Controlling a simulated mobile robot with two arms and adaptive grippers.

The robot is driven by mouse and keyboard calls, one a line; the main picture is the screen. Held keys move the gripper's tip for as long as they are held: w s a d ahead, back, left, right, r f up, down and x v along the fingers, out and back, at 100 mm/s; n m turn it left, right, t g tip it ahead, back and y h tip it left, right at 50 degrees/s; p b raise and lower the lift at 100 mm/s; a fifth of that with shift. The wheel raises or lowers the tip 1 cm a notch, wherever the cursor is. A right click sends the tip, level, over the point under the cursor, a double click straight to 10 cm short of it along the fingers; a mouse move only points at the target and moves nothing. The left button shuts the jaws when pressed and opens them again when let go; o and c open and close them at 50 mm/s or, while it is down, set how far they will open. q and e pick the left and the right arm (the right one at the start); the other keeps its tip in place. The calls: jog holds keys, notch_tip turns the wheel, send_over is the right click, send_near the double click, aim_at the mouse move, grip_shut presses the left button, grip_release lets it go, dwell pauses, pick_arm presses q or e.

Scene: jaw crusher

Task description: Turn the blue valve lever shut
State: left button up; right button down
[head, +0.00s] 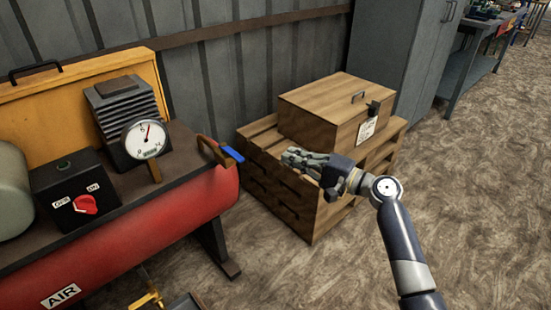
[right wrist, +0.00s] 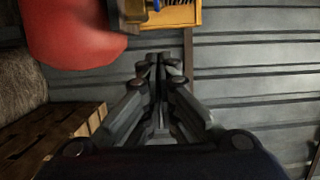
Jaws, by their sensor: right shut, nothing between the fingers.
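In the right wrist view a bit of blue at the top edge (right wrist: 156,4) appears to be the lever, largely cut off by the frame. My right gripper (head: 288,157) is shut and empty, to the right of the lever and clearly apart from it, in front of the wooden crates. It also shows in the right wrist view (right wrist: 159,58), pointing toward the wall. My left gripper is not in view.
A wooden box (head: 322,112) with a latch rests on a wooden pallet crate (head: 295,211) just behind my right gripper. A gauge (head: 143,139) and a black box with a red knob (head: 85,204) stand on the tank's top plate.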

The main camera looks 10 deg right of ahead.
aim_at(231, 153)
jog(key=w+a, duration=0.3)
jog(key=a, duration=0.7)
jog(key=shift+w+a, duration=0.15)
jog(key=shift+w, duration=0.05)
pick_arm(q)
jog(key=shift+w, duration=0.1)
